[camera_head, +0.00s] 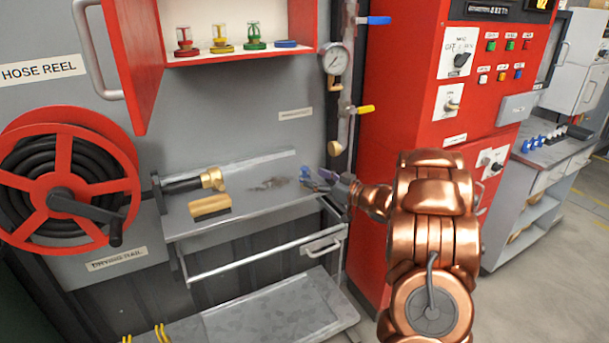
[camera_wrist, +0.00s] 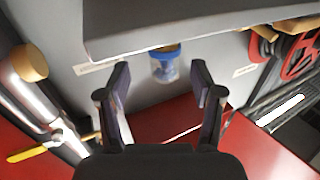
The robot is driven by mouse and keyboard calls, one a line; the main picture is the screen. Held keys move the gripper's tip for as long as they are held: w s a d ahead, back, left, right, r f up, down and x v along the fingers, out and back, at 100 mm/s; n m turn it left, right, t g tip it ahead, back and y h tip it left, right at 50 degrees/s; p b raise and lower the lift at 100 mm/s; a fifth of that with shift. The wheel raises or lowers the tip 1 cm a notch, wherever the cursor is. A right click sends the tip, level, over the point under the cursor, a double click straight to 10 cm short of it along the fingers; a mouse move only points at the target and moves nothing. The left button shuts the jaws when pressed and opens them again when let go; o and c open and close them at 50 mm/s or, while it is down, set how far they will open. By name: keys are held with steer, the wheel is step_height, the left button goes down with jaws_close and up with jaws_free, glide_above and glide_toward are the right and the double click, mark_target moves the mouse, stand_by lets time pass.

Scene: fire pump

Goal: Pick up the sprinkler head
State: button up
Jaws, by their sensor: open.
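The sprinkler head (camera_wrist: 163,66) shows in the wrist view as a small blue piece with a brass end, by the edge of the grey shelf. My gripper (camera_wrist: 159,80) is open, one finger at each side, with the sprinkler head in the gap at about fingertip level or just beyond; no contact shows. In the head view my gripper (camera_head: 319,183) is over the right end of the shelf (camera_head: 250,208), below the gauge pipe. There the sprinkler head is hard to tell from the bluish fingers.
A red cabinet (camera_head: 147,60) above holds red (camera_head: 184,40), yellow (camera_head: 221,38) and green (camera_head: 254,36) heads and a bare blue base (camera_head: 285,43). The gauge pipe (camera_head: 345,110) stands close by.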

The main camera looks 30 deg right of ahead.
mark_target(309, 175)
steer(key=w, duration=0.1)
steer(key=w+a, duration=0.1)
steer(key=w+p, duration=0.1)
steer(key=shift+a+r, duration=0.3)
steer(key=shift+a, duration=0.1)
steer(key=shift+w+a, duration=0.15)
steer(key=shift+w, duration=0.3)
steer(key=shift+f, duration=0.1)
steer(key=shift+c, duration=0.2)
jaws_close()
